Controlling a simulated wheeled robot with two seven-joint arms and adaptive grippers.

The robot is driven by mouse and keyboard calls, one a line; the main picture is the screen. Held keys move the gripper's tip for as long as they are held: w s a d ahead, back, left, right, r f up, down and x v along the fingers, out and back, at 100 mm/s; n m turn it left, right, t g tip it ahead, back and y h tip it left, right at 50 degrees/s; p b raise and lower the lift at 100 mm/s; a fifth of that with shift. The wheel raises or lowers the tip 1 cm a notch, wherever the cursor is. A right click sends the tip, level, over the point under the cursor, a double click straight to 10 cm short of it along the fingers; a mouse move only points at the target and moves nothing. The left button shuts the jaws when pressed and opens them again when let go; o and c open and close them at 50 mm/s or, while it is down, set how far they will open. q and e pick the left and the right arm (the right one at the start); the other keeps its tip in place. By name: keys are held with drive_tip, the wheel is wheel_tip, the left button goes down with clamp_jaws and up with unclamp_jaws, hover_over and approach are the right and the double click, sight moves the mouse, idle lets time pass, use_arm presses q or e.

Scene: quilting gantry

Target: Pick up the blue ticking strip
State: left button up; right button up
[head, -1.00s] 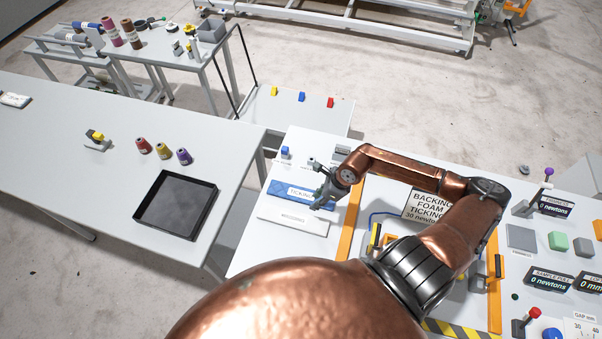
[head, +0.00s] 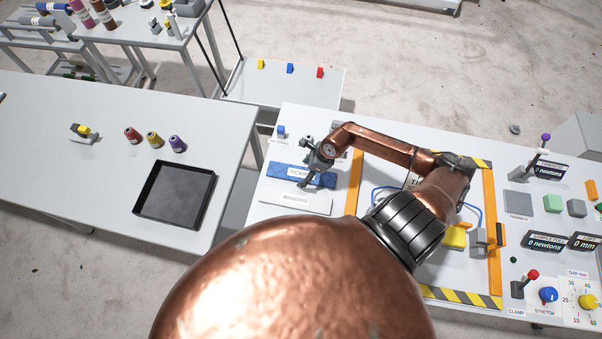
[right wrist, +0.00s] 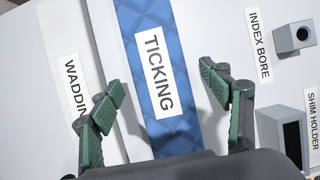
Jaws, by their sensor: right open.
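The blue ticking strip (head: 276,169) lies flat on the white-topped table, with a white label reading TICKING. My right gripper (head: 304,182) is over the strip in the head view and partly covers its label and right half. In the right wrist view my right gripper (right wrist: 163,80) is open and empty, with green-padded fingers on either side of the blue strip (right wrist: 148,28). The strip runs between them, and I see no finger touching it. The exact height of the fingers above it is hard to tell. My left gripper is not in view.
The white wadding strip (head: 296,201) lies close beside the ticking strip. The index bore block (right wrist: 293,37) and shim holder (right wrist: 283,135) stand on the other side. An orange rail (head: 354,183) borders the work area. A dark tray (head: 209,190) sits on the left table.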

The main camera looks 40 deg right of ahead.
drive_tip(key=shift+f, duration=0.2)
drive_tip(key=c, duration=1.2)
